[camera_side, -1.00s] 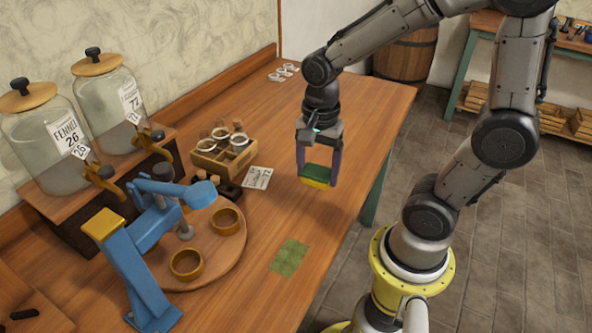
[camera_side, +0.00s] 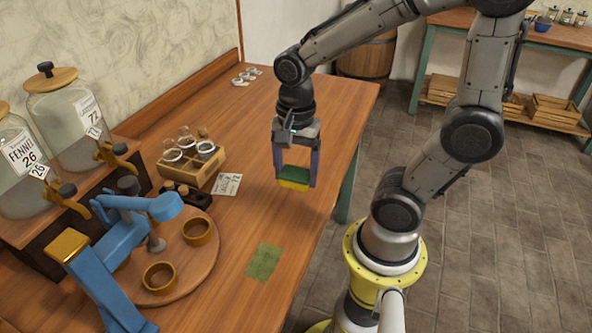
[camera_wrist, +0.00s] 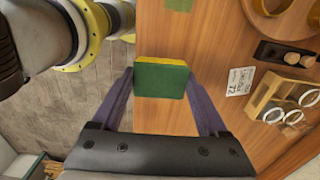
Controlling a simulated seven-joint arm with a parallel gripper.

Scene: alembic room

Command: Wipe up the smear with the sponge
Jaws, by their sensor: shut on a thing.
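My gripper (camera_side: 296,183) is shut on the sponge (camera_side: 294,172), which has a green upper part and a yellow lower part. In the side view it appears held above the table, near its right edge. The wrist view shows the sponge (camera_wrist: 162,80) between the two purple fingers, green face toward the camera, with a yellow edge. The smear (camera_side: 264,262) is a flat green patch on the wooden table, nearer the side camera than the sponge and apart from it. Part of the smear (camera_wrist: 179,4) shows at the wrist view's top edge.
A paper card (camera_side: 228,184) and a wooden rack with jars (camera_side: 205,172) lie left of my gripper. A round board (camera_side: 202,272) with two small bowls and a blue press (camera_side: 100,255) stand left of the smear. The tabletop (camera_side: 245,220) between sponge and smear is clear.

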